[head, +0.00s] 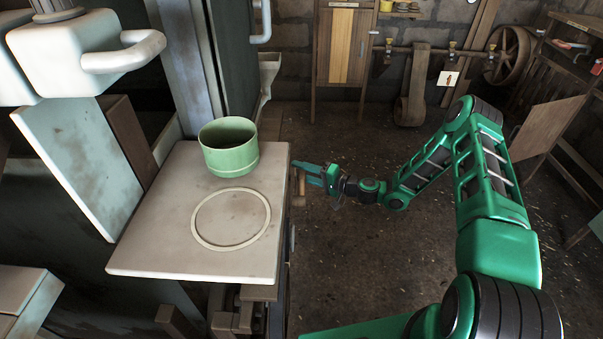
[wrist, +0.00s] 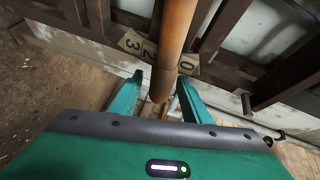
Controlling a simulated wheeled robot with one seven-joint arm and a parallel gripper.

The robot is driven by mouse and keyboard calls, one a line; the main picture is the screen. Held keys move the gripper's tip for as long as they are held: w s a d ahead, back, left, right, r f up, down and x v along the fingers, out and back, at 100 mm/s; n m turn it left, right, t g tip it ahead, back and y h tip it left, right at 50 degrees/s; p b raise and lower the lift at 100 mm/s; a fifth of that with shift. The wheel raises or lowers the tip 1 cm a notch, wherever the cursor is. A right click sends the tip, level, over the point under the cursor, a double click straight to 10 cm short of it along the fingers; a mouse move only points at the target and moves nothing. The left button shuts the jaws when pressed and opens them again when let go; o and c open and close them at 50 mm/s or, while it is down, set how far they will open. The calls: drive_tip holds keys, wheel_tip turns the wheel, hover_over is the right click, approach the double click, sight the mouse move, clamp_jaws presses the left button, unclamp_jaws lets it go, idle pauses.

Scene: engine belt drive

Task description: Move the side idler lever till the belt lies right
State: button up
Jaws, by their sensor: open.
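My gripper (head: 312,174) is at the right edge of the pale-topped machine, beside a short brown handle (head: 298,188). In the wrist view, my gripper (wrist: 160,80) is open. A long orange-brown round bar (wrist: 172,45), seemingly the side idler lever, runs between its two green fingers, with its end near the palm. The fingers stand on either side of the bar and do not appear shut on it. Behind the bar are small number plates: one reads 3 and 2 (wrist: 132,43), another reads 0 (wrist: 188,65). I cannot make out the lever's belt.
A green round pot (head: 230,150) stands on the pale machine top (head: 150,245), behind a flat ring (head: 230,246). Dark floor (head: 340,270) lies open right of the machine. Wheels and a shaft (head: 450,52) are along the back wall. Dark rails (wrist: 280,80) cross behind the bar.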

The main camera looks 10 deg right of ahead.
drive_tip(key=v, duration=1)
drive_tip(key=shift+s+d, duration=0.2)
drive_tip(key=shift+d, duration=0.05)
drive_tip(key=s+d+r+n+g+h, duration=0.2)
drive_tip(key=s+d+r+g+h, duration=0.4)
drive_tip(key=s+r, duration=0.4)
drive_tip(key=s+d+r+n+g+h, duration=0.35)
drive_tip(key=s+d+r, duration=0.45)
drive_tip(key=s, duration=0.4)
drive_tip(key=s+d+r+m+h, duration=0.1)
drive_tip(key=s+r+m, duration=0.1)
drive_tip(key=s, duration=0.5)
drive_tip(key=s+d+r+m+g+h, duration=0.1)
drive_tip(key=s+d+r+m, duration=0.1)
drive_tip(key=s+r, duration=0.3)
drive_tip(key=s+d+r+m+h, duration=0.1)
drive_tip(key=s+r+m, duration=0.1)
drive_tip(key=s, duration=0.7)
drive_tip(key=shift+d+r, duration=0.4)
drive_tip(key=shift+r, duration=0.45)
